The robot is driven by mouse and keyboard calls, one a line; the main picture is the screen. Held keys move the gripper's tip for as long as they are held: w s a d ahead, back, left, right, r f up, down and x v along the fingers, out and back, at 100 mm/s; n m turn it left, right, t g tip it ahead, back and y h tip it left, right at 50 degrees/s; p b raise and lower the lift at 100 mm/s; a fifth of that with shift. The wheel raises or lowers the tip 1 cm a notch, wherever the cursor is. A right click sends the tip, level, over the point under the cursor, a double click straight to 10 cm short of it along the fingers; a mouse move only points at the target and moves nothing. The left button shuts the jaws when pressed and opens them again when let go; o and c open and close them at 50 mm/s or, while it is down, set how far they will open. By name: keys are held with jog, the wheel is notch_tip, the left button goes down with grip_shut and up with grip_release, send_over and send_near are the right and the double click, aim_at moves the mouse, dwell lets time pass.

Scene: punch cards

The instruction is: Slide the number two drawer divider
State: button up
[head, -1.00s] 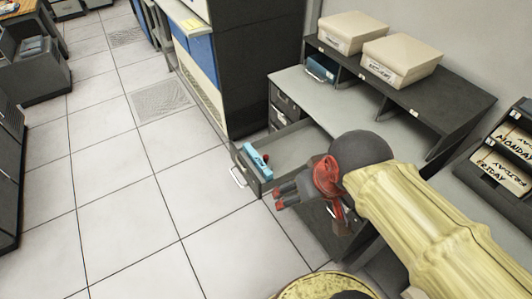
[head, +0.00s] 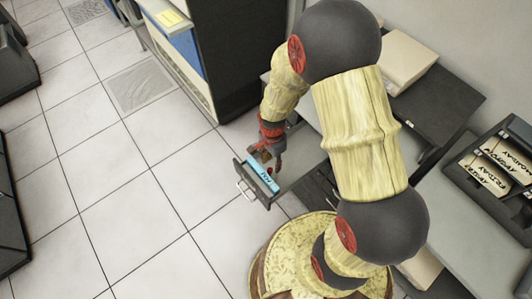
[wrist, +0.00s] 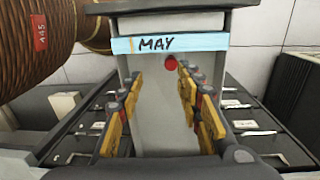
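An open grey drawer (head: 242,173) holds a light blue divider (head: 263,174) near its front end. In the wrist view the divider (wrist: 215,41) reads "MAY" and spans the drawer's width. A small red knob (wrist: 171,62) shows just below the divider strip, near its middle; I cannot tell what it is fixed to. My gripper (head: 268,153) is at the drawer, right by the divider. The wrist view shows my gripper (wrist: 158,88) open, its yellow-padded fingers apart, with the knob near the right fingertip. I see nothing held; contact with the knob is unclear.
A dark rack with cards (head: 500,165) is at the right. A tall dark cabinet (head: 240,50) stands behind. Tiled floor left of the drawer is clear.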

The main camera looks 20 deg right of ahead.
aim_at(271, 169)
jog(key=shift+w+r+m, duration=0.1)
jog(key=shift+w+m, duration=0.55)
jog(key=shift+m, duration=0.05)
jog(key=shift+m+t, duration=0.3)
jog(key=shift+m, duration=0.4)
jog(key=shift+w+f+b, duration=0.1)
jog(key=shift+f+b, duration=0.35)
jog(key=shift+f, duration=3.35)
jog(key=c, duration=0.3)
grip_shut()
